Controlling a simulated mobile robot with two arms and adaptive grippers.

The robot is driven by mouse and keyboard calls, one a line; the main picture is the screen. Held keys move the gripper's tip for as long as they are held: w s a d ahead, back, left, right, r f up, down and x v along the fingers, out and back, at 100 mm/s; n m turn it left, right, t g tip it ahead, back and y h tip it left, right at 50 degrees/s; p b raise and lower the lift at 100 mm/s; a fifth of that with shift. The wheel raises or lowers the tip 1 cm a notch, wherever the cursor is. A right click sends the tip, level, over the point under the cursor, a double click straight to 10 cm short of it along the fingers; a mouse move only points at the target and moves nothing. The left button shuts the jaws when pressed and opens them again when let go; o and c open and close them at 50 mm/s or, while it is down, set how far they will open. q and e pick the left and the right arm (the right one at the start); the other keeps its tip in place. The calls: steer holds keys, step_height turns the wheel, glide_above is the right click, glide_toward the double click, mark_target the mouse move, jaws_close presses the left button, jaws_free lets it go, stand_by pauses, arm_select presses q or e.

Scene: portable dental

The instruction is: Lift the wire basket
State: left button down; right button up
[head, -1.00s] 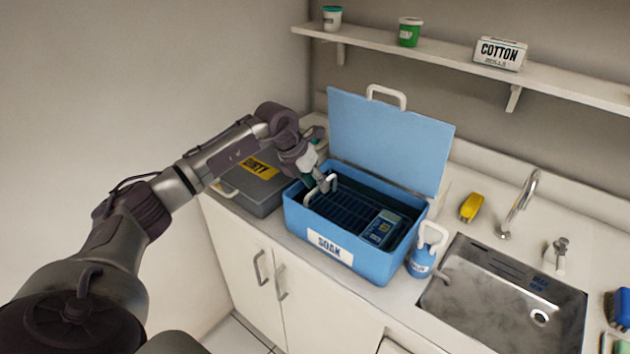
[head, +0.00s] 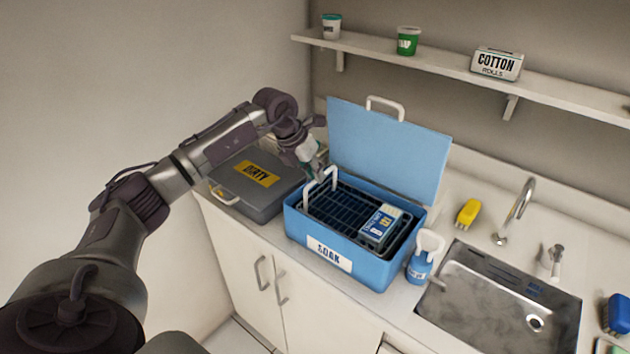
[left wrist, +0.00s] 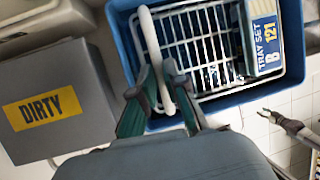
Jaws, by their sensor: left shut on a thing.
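The wire basket (head: 345,209) is a dark grid inside the blue SOAK tub (head: 372,273), raised to near the tub's rim. Its white looped handle (head: 311,192) stands up at the left end. My left gripper (head: 320,176) is shut on this handle. In the left wrist view, the two fingers (left wrist: 160,82) close around the pale handle bar (left wrist: 150,38), with the grid (left wrist: 203,45) beyond. A blue and white box marked TRAY SET (head: 379,226) lies in the basket's right end.
The tub's blue lid (head: 385,145) stands open behind. A grey DIRTY case (head: 258,180) is close on the left. A shelf (head: 450,75) runs above.

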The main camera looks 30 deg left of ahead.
arm_select(q)
step_height(320, 180, up, 3)
steer(key=shift+w, duration=0.1)
steer(key=shift+a, duration=0.1)
steer(key=c, duration=1.2)
jaws_free()
steer(key=shift+f, duration=0.1)
steer(key=v, duration=1.2)
